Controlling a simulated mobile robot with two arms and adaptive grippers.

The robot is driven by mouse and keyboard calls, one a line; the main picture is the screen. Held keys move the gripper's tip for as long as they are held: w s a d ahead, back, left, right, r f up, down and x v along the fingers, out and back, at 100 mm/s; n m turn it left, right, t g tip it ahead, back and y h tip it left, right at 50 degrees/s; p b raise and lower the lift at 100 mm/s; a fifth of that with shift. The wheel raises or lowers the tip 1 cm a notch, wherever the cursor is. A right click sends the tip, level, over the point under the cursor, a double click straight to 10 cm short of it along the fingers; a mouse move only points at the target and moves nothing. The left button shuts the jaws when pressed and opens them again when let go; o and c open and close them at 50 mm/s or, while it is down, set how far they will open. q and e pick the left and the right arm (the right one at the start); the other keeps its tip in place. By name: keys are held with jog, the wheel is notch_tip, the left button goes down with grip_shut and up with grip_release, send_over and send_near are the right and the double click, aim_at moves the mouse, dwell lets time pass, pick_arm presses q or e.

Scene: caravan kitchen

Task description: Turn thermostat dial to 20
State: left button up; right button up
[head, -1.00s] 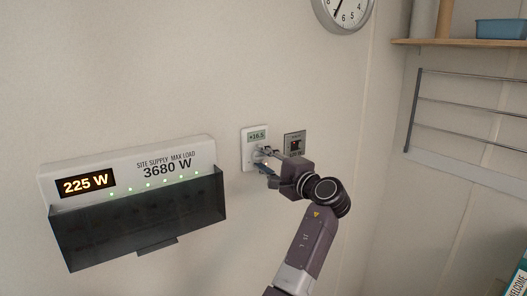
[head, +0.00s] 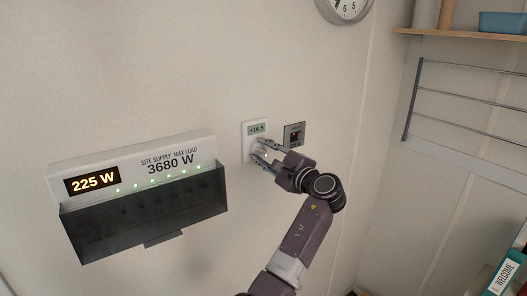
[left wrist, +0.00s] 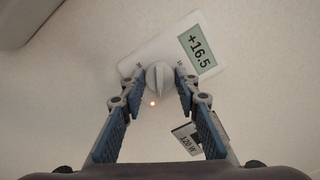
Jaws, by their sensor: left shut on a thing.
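The white thermostat (head: 256,128) is on the wall, and its display reads +16.5, readable in the left wrist view (left wrist: 198,47). Its grey dial (left wrist: 158,79) sits below the display, with a small orange light (left wrist: 153,103) beside it. My left gripper (head: 263,153) is shut on the dial, with one finger on each side of it, as the left wrist view (left wrist: 159,77) shows. In the head view the fingers mostly hide the dial. My right gripper is not in view.
A grey wall panel (head: 294,135) is just right of the thermostat. A supply box (head: 80,170) reading 225 W, with a dark open bin (head: 150,220), juts out at left. A wall clock (head: 345,8), wire rack (head: 470,95) and shelf (head: 470,38) are farther right.

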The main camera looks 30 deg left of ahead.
pick_arm(q)
jog(key=shift+r, duration=0.1)
jog(key=o, duration=1.2)
jog(key=shift+a, duration=0.1)
jog(key=shift+c, duration=0.2)
jog(key=v, duration=1.2)
